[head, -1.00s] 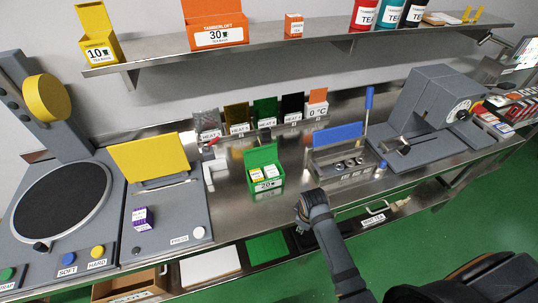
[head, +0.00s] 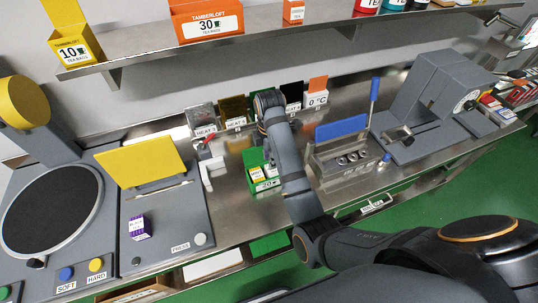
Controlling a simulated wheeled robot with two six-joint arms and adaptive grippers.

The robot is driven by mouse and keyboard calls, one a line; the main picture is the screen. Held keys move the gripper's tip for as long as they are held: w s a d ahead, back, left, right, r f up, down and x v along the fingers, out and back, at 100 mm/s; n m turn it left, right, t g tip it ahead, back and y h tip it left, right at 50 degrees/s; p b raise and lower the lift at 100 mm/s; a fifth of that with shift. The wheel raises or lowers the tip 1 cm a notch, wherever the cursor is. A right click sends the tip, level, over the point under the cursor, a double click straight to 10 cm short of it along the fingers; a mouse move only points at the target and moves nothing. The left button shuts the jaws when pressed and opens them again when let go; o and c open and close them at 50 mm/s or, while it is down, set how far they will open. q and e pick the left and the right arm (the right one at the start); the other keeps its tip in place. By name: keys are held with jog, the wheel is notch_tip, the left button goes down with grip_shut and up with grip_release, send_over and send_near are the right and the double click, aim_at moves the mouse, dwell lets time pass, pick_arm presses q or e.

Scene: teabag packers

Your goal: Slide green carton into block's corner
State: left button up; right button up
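The green carton (head: 256,157) stands open on the steel bench, with white-labelled packs inside and a 20 label on its front. The white corner block (head: 207,172) is on the bench just left of the carton, with a gap between them. My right arm (head: 285,155) reaches in from the lower right, its wrist (head: 268,102) above and behind the carton. The arm hides the carton's right side. My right gripper's fingers are hidden behind the arm, so I cannot tell whether they touch the carton. My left gripper is not in view.
A grey press with a yellow lid (head: 140,160) stands left of the block. A metal holder with a blue bar (head: 342,128) is close on the right. Several heat sample stands (head: 237,122) line the back. A shelf (head: 130,57) hangs above.

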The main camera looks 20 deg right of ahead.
aim_at(270, 178)
notch_tip(270, 178, down, 9)
jog(key=shift+f+p, duration=0.15)
jog(key=shift+p, duration=0.85)
jog(key=shift+f, duration=0.65)
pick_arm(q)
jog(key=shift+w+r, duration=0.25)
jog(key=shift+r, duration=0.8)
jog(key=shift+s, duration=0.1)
pick_arm(e)
grip_shut()
